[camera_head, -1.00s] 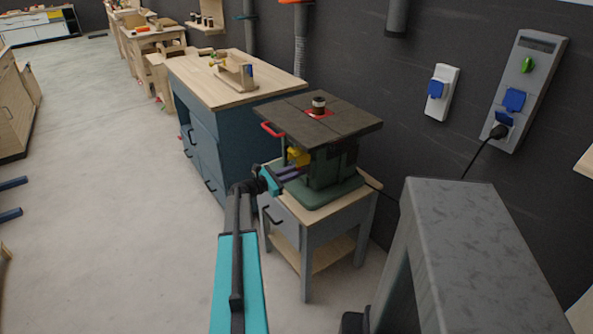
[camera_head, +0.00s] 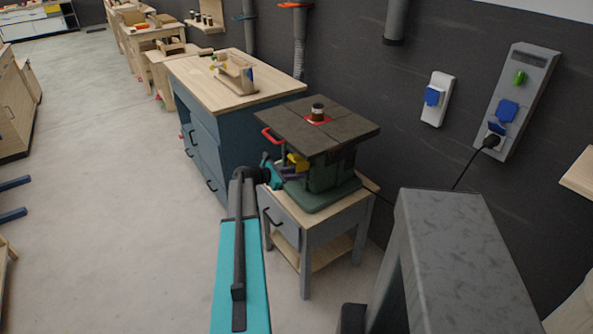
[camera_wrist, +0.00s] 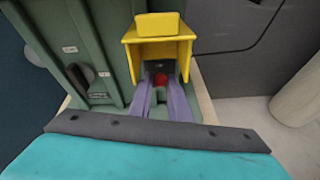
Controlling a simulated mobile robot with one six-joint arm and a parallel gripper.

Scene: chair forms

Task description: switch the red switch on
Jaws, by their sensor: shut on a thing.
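The red switch (camera_wrist: 161,79) is a small red part inside a yellow housing (camera_wrist: 158,48) on the green machine, under its raised yellow lid. The yellow housing also shows on the machine's front left in the head view (camera_head: 297,162). My gripper (camera_wrist: 161,82) has its two purple fingers inside the housing. They are shut on the red switch, one on each side, and hide part of it. In the head view my gripper (camera_head: 290,175) reaches the housing from the left, and the switch cannot be seen there.
The green machine (camera_head: 320,192) has a dark flat top (camera_head: 345,132) overhanging the housing and a red handle (camera_head: 270,134). It stands on a grey wooden stand (camera_head: 318,235). A blue workbench (camera_head: 238,140) stands close on the left. Open floor (camera_head: 120,200) lies further left.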

